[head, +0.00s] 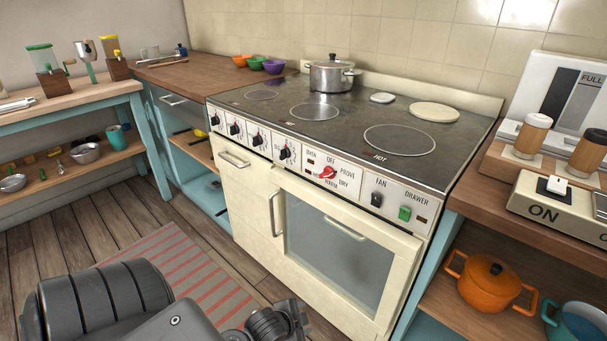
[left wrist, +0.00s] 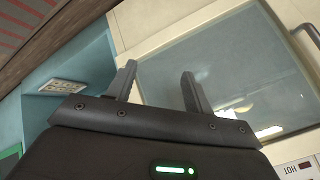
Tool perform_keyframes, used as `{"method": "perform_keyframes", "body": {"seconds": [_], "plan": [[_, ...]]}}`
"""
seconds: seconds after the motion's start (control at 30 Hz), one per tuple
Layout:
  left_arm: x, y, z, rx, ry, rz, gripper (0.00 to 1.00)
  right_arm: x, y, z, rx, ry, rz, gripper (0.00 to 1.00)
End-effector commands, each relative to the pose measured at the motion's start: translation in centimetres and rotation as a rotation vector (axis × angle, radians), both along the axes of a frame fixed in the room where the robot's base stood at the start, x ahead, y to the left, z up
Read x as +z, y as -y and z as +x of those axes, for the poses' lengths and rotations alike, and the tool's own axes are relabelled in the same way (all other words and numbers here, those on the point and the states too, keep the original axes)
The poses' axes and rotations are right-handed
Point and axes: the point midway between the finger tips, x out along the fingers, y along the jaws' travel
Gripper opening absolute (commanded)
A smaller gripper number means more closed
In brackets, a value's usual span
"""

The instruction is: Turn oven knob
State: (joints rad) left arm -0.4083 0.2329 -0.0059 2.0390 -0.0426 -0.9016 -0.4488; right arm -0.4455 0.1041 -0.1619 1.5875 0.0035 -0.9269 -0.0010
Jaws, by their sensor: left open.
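The cream oven (head: 262,205) has a sloping control panel along its front top edge. A red knob (head: 327,172) sits among the labels OFF, PROVE, DRY and WARM; its exact pointing is too small to tell. Several black knobs (head: 284,152) line the panel to its left. The glass oven door (head: 335,260) is shut. My left gripper (left wrist: 158,85) is open and empty in the left wrist view, in front of the door glass (left wrist: 235,70), which appears upside down. My left arm crosses the bottom of the head view, below the panel. My right gripper is out of view.
A dark fan switch (head: 377,199) and a green drawer button (head: 405,213) sit right of the red knob. A lidded pot (head: 331,76) stands on the cooktop. Door handles (head: 343,229) stick out in front. A right counter holds shakers (head: 531,135); a striped rug (head: 185,270) covers the floor.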

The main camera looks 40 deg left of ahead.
Motion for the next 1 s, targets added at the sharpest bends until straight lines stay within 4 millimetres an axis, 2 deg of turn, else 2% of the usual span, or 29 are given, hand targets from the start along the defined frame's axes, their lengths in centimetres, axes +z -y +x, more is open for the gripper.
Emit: {"method": "perform_keyframes", "body": {"seconds": [0.03,0.1,0.17,0.2,0.3,0.43,0.5,0.6,1.0], "plan": [[5.0,-2.1,2.7,-0.076,0.096,0.097,0.52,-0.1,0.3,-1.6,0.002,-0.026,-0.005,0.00],[9.5,-4.5,5.8,-0.180,0.224,0.240,0.52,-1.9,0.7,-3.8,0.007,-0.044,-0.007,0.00],[13.4,-6.3,8.1,-0.256,0.324,0.365,0.52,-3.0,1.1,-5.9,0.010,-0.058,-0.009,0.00],[16.0,-7.4,9.4,-0.297,0.386,0.446,0.52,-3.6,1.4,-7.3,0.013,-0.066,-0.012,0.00],[21.6,-9.6,11.8,-0.381,0.513,0.637,0.52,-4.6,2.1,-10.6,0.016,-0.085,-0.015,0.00],[27.0,-11.5,13.6,-0.444,0.629,0.829,0.52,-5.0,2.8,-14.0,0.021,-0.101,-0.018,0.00],[28.9,-12.1,14.1,-0.462,0.668,0.898,0.52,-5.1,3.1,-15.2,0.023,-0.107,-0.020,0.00],[30.4,-12.6,14.5,-0.476,0.699,0.958,0.52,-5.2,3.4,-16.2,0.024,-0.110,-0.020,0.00],[30.7,-12.7,14.6,-0.482,0.711,0.978,0.52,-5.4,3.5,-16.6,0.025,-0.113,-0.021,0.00]]}}
